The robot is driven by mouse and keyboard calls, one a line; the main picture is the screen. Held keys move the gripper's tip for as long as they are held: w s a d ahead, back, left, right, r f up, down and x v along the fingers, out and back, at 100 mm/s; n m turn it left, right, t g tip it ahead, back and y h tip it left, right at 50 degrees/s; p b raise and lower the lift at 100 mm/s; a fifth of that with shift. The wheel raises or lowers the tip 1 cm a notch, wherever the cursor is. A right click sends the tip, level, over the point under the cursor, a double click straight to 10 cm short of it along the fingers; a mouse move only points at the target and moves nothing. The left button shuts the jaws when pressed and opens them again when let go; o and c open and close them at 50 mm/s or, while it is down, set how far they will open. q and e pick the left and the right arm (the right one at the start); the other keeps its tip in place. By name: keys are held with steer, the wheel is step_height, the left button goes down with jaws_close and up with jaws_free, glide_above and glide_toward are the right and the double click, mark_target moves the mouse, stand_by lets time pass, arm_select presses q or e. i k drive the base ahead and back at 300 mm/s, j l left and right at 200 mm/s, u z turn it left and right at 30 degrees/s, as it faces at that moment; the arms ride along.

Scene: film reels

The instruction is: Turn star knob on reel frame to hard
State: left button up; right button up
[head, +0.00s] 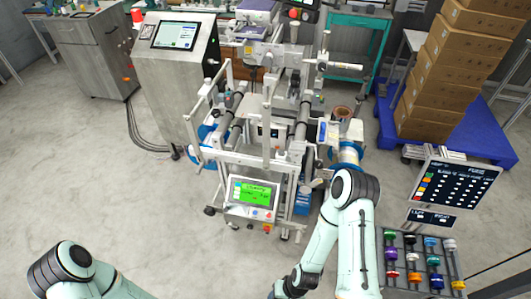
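The reel frame (240,157) is a light metal machine with dark rollers, standing in the middle of the head view. I cannot clearly single out a star knob on it; small dark round parts show near its right side, too small to tell apart. My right arm comes in at the lower right, in front of the frame's right side, and bends down to the bottom edge, where its dark wrist shows. No fingertips show there. My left arm shows only at the bottom left corner, well away from the frame. Its gripper is outside the picture.
A panel with a green screen (254,191) is on the frame's front. A grey console (176,87) stands behind left. Stacked cartons (455,75) rest on a blue pallet (480,135) at right. A rack of coloured spools (413,262) stands lower right.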

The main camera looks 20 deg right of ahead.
mark_target(319, 164)
steer(key=i+j, duration=0.45)
steer(key=i+j+z, duration=0.65)
steer(key=j+z, duration=0.15)
steer(key=z, duration=1.4)
steer(key=i+j, duration=0.05)
steer(key=j, duration=0.05)
